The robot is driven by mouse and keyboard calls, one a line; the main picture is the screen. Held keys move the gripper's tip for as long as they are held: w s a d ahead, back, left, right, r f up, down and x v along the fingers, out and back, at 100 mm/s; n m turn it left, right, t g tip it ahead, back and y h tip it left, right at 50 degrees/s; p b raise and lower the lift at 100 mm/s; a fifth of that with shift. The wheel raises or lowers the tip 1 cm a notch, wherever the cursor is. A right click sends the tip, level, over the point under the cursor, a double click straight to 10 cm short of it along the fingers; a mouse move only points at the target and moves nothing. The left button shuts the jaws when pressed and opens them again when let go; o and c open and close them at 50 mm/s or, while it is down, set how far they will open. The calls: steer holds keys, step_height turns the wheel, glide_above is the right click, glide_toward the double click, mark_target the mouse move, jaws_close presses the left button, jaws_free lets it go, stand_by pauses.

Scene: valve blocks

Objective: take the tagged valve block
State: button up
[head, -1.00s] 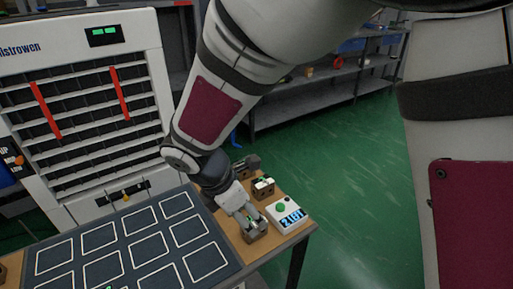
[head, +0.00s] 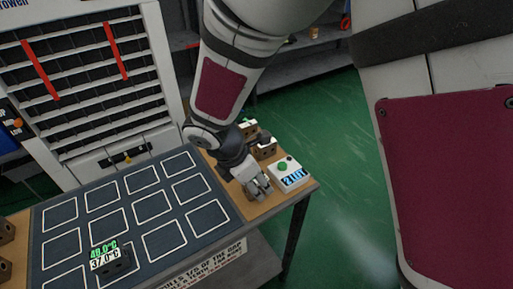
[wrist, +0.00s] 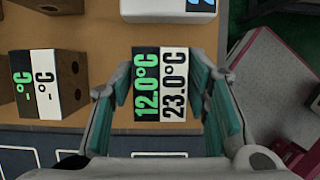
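In the wrist view a valve block (wrist: 160,85) with a label reading 12.0°C in green and 23.0°C in black sits between the fingers. My gripper (wrist: 160,90) has a finger close against each side of it. In the head view my gripper (head: 258,188) is at the right end of the table and mostly hides this block. I cannot tell whether the block is clear of the table. A second valve block (wrist: 45,88), with dashes on its label, stands to the left.
A white box (head: 289,172) with a green button and a display stands right of my gripper. More blocks (head: 265,149) stand behind it. The dark mat (head: 140,187) has outlined squares, mostly empty. A white slotted rack (head: 90,75) stands behind the table.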

jaws_close()
steer(key=shift+r, duration=0.15)
